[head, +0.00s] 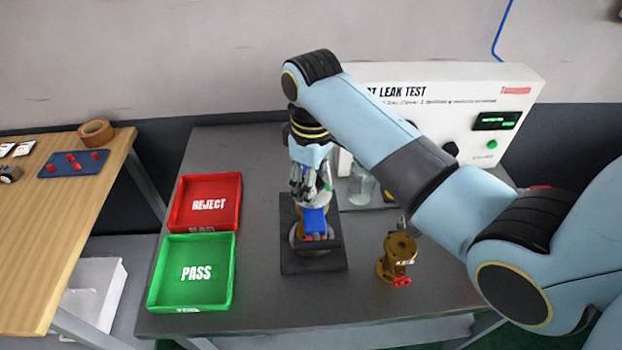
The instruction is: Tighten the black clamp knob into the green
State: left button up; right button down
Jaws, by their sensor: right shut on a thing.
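My right gripper (311,184) points down over the black clamp fixture (313,263) in the middle of the grey bench. It is shut at the top of the fixture, around where the black clamp knob sits. The knob itself is hidden by the fingers and wrist. Below the fingertips, a blue block-shaped part (315,220) with a little red at its lower end sits in the fixture, over a round metal flange. No green mark on the clamp can be made out. My left gripper is not in view.
A brass valve (398,258) with a red handle stands right of the fixture. A red REJECT tray (237,190) and green PASS tray (232,270) lie left. A white leak test box (520,85) and a glass jar (362,187) stand behind. Bare bench lies in front.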

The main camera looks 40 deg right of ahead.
jog(key=m, duration=0.7)
jog(key=shift+s+f, duration=0.15)
jog(key=m, duration=0.6)
jog(key=shift+m, duration=0.4)
jog(key=c, duration=0.8)
grip_release()
jog(key=shift+c, duration=0.2)
